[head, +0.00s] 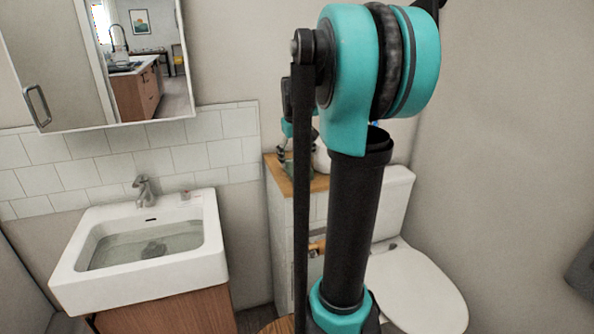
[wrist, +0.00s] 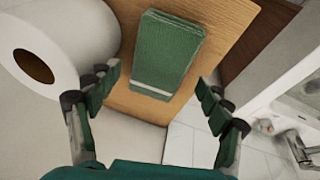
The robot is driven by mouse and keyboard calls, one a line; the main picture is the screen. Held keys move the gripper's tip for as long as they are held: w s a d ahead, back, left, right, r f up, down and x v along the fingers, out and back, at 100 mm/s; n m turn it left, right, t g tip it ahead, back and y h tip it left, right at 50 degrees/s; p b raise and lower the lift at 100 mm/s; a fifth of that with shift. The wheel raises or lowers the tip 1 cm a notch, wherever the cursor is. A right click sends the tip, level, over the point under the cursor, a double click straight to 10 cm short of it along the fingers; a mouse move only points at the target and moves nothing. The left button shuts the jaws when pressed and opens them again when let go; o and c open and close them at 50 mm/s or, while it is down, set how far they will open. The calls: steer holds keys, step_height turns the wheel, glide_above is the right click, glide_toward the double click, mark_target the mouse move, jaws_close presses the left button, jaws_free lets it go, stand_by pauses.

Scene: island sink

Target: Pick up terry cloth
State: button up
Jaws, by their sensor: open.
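The green terry cloth (wrist: 167,52) lies folded on a wooden ledge (wrist: 225,22) in the wrist view, with a pale stripe near its lower end. My gripper (wrist: 158,82) is open and empty, its two fingers apart on either side below the cloth, not touching it. In the head view the ledge top (head: 318,184) is partly hidden behind my arm. A bit of green (head: 299,168) shows there, but I cannot tell cloth from gripper clearly.
In the head view, a sink (head: 145,250) holding water is at left, a toilet (head: 418,285) at right. A mirrored cabinet (head: 110,65) hangs above the sink.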

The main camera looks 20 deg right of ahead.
mark_target(297, 165)
steer(key=x, duration=0.4)
steer(key=shift+f, duration=0.1)
steer(key=shift+c, duration=0.4)
steer(key=c, duration=0.9)
steer(key=shift+o, duration=0.2)
step_height(297, 165, up, 20)
steer(key=shift+s+a, duration=0.15)
